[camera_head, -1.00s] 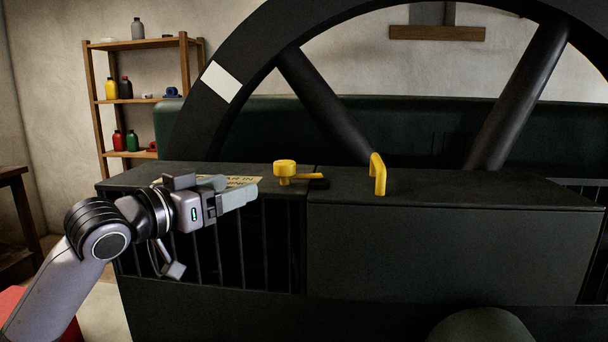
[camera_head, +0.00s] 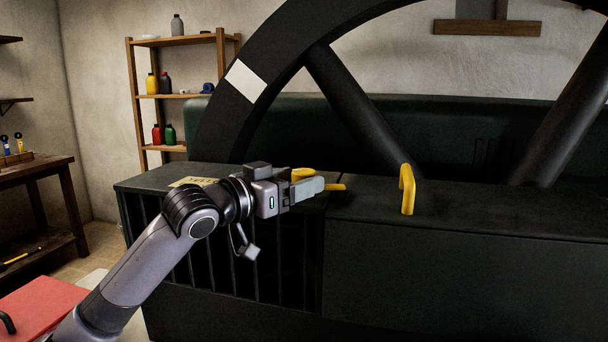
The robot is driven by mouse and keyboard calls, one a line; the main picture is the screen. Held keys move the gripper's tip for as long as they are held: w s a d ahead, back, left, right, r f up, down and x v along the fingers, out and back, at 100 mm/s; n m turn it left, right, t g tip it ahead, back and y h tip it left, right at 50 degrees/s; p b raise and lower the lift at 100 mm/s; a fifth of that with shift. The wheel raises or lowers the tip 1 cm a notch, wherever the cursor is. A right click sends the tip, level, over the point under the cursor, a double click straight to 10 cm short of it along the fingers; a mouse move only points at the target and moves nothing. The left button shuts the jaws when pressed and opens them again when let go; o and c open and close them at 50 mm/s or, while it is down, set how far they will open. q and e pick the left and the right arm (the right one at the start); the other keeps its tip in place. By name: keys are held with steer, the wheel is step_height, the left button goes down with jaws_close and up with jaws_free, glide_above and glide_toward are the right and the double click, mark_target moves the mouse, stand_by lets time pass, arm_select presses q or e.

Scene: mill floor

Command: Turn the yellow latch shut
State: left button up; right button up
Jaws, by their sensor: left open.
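The yellow latch (camera_head: 335,187) sits on top of the dark machine housing, near the seam between the barred left section and the solid right section. My left gripper (camera_head: 311,186) is open and in front of the latch, covering most of it. Part of the round yellow knob shows above the fingers, and the end of the lever shows to their right. I cannot tell whether the fingers touch the latch. My right gripper is not in view.
A yellow handle (camera_head: 408,189) stands on the right housing cover (camera_head: 470,210). A large dark flywheel (camera_head: 357,105) rises behind. A shelf with bottles (camera_head: 163,95) stands at the back left, a wooden bench (camera_head: 40,165) at the far left, and a red box (camera_head: 45,305) at the lower left.

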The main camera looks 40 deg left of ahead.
arm_select(q)
steer(key=shift+w, duration=1.1)
steer(key=c, duration=1)
steer(key=shift+o, duration=0.2)
